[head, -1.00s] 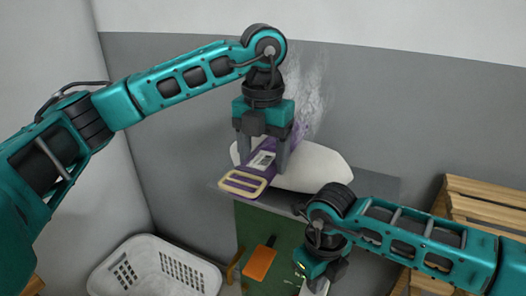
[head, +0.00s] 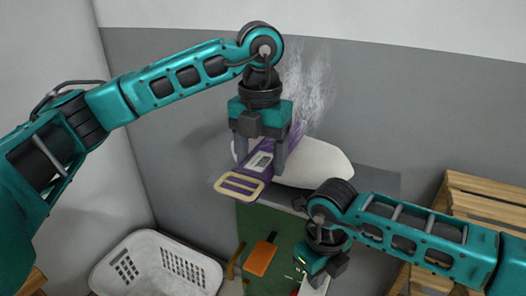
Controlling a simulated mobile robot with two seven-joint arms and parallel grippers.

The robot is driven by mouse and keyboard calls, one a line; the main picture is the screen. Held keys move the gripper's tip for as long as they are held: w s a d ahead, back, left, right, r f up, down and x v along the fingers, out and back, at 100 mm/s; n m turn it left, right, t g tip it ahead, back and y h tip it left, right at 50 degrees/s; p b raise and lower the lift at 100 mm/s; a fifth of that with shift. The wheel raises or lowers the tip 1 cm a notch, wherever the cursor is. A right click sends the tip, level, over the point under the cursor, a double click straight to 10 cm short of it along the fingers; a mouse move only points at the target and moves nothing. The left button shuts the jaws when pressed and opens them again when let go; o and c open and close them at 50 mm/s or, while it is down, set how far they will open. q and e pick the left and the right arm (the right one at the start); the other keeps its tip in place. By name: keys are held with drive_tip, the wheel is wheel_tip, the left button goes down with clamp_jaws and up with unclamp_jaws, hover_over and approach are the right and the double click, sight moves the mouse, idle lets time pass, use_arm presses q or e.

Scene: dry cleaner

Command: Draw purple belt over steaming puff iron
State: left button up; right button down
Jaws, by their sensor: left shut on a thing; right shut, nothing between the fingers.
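The white puff iron (head: 318,163) sits on a grey shelf, with pale steam rising behind it. The purple belt (head: 262,161) lies at the puff's left side, with its cream buckle (head: 240,187) toward me, past the shelf's front edge. A pale label shows on the belt. My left gripper (head: 259,157) points down with its fingers on either side of the belt, shut on it.
The grey shelf (head: 380,184) has bare room right of the puff. Below it is a green panel (head: 262,222) with an orange-brown brush-like item (head: 260,258). A white basket (head: 150,240) stands lower left. Wooden slatted racks (head: 490,205) stand at right.

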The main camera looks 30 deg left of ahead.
sight(271, 148)
use_arm(q)
drive_tip(key=shift+s+f, duration=0.15)
drive_tip(key=shift+s, duration=0.65)
drive_tip(key=shift+w, duration=0.1)
drive_tip(key=shift+w+a, duration=0.15)
drive_tip(key=shift+w, duration=2.8)
drive_tip(key=shift+r, duration=0.2)
drive_tip(key=shift+r, duration=2.45)
use_arm(e)
wheel_tip(271, 148, up, 7)
drive_tip(key=shift+r, duration=0.1)
